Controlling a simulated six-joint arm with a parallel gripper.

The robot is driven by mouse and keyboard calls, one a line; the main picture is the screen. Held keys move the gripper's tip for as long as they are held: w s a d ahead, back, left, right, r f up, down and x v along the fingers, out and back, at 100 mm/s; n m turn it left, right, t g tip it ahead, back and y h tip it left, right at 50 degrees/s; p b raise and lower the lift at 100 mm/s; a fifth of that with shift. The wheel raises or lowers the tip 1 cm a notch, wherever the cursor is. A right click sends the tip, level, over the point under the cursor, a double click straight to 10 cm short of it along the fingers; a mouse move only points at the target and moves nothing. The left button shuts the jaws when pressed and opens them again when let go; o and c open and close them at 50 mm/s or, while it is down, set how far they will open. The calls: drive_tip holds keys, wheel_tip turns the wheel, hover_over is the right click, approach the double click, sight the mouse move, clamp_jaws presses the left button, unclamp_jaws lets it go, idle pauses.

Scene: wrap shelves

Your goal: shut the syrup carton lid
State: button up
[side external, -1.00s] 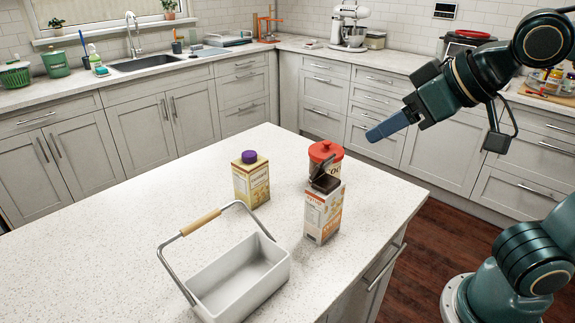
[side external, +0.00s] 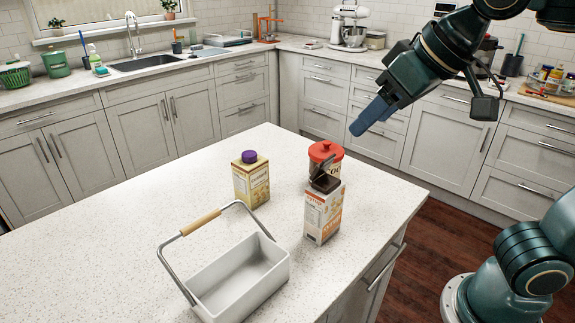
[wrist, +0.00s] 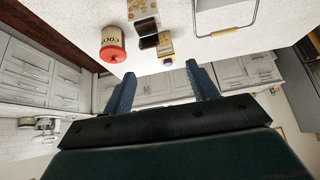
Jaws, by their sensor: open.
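The syrup carton (side external: 323,215), white and orange, stands upright near the right edge of the white counter. Its dark lid (side external: 321,166) is raised, tilted up from the dark top in front of the red-lidded canister. The wrist view shows the carton (wrist: 141,9) at the top edge, partly cut off, with its dark lid (wrist: 148,42). My gripper (side external: 357,129) is in the air, above and to the right of the carton in the side view, apart from it. In the wrist view its two blue fingers (wrist: 160,76) are spread with nothing between them.
A red-lidded canister (side external: 326,151) stands close behind the carton. A yellow carton with a purple cap (side external: 250,157) stands to the left. A grey caddy (side external: 272,262) with a raised wood-grip handle is in front. The counter's left part is clear.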

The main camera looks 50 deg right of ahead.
drive_tip(key=w+a+r+g, duration=0.1)
drive_tip(key=w+r+g, duration=0.15)
drive_tip(key=w, duration=0.25)
drive_tip(key=g, duration=0.4)
hover_over(323, 166)
drive_tip(key=d, duration=0.2)
drive_tip(key=shift+w+a+r, duration=0.1)
drive_tip(key=shift+r, duration=0.2)
drive_tip(key=shift+f, duration=0.15)
drive_tip(key=shift+f, duration=6.75)
drive_tip(key=shift+c, duration=0.2)
drive_tip(key=c, duration=0.8)
